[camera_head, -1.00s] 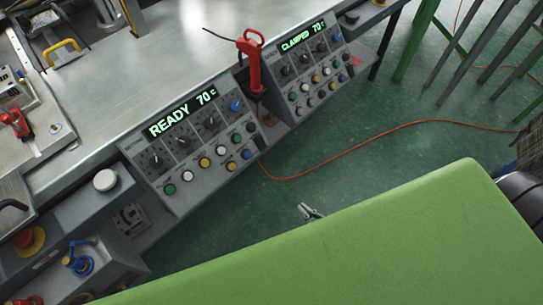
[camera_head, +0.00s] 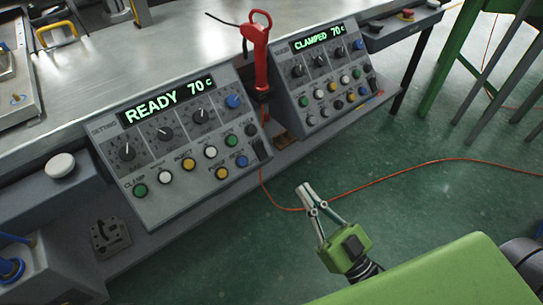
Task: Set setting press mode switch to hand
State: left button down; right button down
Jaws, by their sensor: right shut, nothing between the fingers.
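The setting press panel (camera_head: 190,205) is the nearer, left one of two sloped grey control panels on the bench front. Its display (camera_head: 168,100) reads READY 70 C in green. My left gripper is not in view.
The second panel (camera_head: 312,124) reads CLAMPED 70 C. A red-handled tool (camera_head: 257,65) stands between the panels. An orange cable (camera_head: 400,172) crosses the floor. A white round button (camera_head: 60,165) is at the left. Green table legs (camera_head: 450,60) stand at the right.

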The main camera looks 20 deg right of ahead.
aim_at(270, 152)
jog(key=x, duration=0.4)
jog(key=f+b+x, duration=0.1)
jog(key=x, duration=0.7)
jog(key=shift+w+a+f, duration=0.15)
jog(key=shift+w+f, duration=0.2)
jog(key=shift+f, duration=0.05)
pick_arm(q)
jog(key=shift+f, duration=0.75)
pick_arm(e)
jog(key=shift+w+a+f, duration=0.2)
jog(key=shift+w, duration=0.4)
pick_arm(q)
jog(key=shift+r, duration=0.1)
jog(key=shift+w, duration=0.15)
pick_arm(e)
jog(key=shift+r, duration=0.15)
